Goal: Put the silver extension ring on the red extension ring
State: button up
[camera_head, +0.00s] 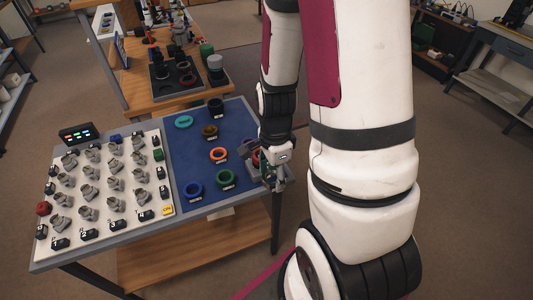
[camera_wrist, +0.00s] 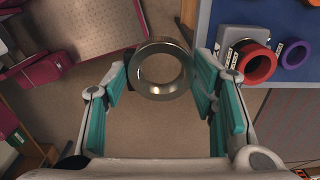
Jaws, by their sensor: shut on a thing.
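The silver extension ring (camera_wrist: 139,66) is held between the tips of my gripper (camera_wrist: 163,78) in the wrist view, its round opening facing the camera. The teal finger pads stand on either side of it, and floor shows through and below it. In the head view my gripper (camera_head: 277,178) is at the right edge of the mat and partly covers the red ring (camera_head: 257,158). The silver ring cannot be made out there.
A blue-violet ring (camera_wrist: 294,54) lies beside the red one. The blue mat (camera_head: 188,153) also bears an orange ring (camera_head: 218,155), a green ring (camera_head: 225,178) and several others. A white board (camera_head: 70,215) with grey parts fills the table's left. Behind stands a wooden bench (camera_head: 140,99).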

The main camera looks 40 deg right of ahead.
jog(key=w+d, duration=0.2)
jog(key=w, duration=0.2)
jog(key=w+d+f, duration=0.1)
jog(key=w+d, duration=0.1)
jog(key=w, duration=0.2)
jog(key=w+d, duration=0.2)
jog(key=w, duration=0.3)
jog(key=shift+w+d+f+p, duration=0.1)
jog(key=shift+d+f+p, duration=0.15)
jog(key=shift+f+p, duration=0.45)
jog(key=shift+f, duration=1.35)
jog(key=shift+f, duration=0.15)
jog(key=o, duration=1.2)
jog(key=shift+c, duration=0.2)
